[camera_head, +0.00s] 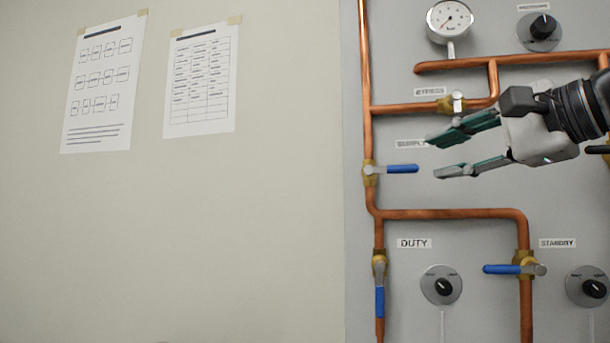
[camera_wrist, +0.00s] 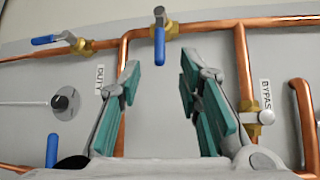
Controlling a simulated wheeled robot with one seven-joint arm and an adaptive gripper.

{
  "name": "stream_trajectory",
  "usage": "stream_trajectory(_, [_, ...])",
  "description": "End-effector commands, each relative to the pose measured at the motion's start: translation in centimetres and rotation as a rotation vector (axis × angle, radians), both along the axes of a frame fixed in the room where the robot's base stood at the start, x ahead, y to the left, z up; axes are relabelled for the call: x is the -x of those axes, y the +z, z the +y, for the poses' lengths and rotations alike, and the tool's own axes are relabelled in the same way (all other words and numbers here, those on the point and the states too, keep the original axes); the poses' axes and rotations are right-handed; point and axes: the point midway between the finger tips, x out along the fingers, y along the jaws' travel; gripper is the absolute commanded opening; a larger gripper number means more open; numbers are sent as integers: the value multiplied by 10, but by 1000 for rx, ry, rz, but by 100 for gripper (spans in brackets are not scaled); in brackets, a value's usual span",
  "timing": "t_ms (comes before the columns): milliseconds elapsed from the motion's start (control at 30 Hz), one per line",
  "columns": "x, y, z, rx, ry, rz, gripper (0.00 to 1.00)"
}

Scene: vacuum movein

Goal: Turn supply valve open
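The supply valve (camera_head: 369,173) is brass, on the left vertical copper pipe. Its blue handle (camera_head: 403,169) points right, square across the pipe. My gripper (camera_head: 435,157) is open and empty just right of the handle's tip, with one finger above and one below its level. In the wrist view the blue handle (camera_wrist: 159,45) points down toward the gap between my two green-padded fingers (camera_wrist: 160,70). The handle looks just beyond the fingertips, and I see no contact. My upper finger partly covers the SUPPLY label (camera_head: 410,143).
The bypass valve (camera_head: 457,102) is close above my gripper. Below are the duty valve handle (camera_head: 380,301), pointing down, and the standby handle (camera_head: 500,269), pointing left. Knobs (camera_head: 441,286) and a gauge (camera_head: 450,20) stick out. The wall left of the panel holds only two papers (camera_head: 202,85).

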Motion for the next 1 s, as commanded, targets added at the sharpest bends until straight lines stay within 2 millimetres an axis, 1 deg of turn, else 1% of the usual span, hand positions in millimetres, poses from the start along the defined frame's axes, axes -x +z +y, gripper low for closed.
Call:
stream_trajectory(33, [-10, -3, 5, 0, 2, 3, 32])
stream_trajectory(200, [-39, -7, 21, 2, 3, 2, 32])
stream_trajectory(400, [-65, -11, 34, 2, 1, 1, 32])
stream_trajectory(600, [-77, -12, 41, 2, 0, 0, 32])
stream_trajectory(900, [-79, -13, 42, 2, 1, 0, 32])
stream_trajectory(933, [-79, -13, 42, 2, 1, 0, 28])
stream_trajectory(967, [-79, -13, 42, 2, 1, 0, 21])
stream_trajectory(1000, [-79, -13, 42, 2, 0, 0, 12])
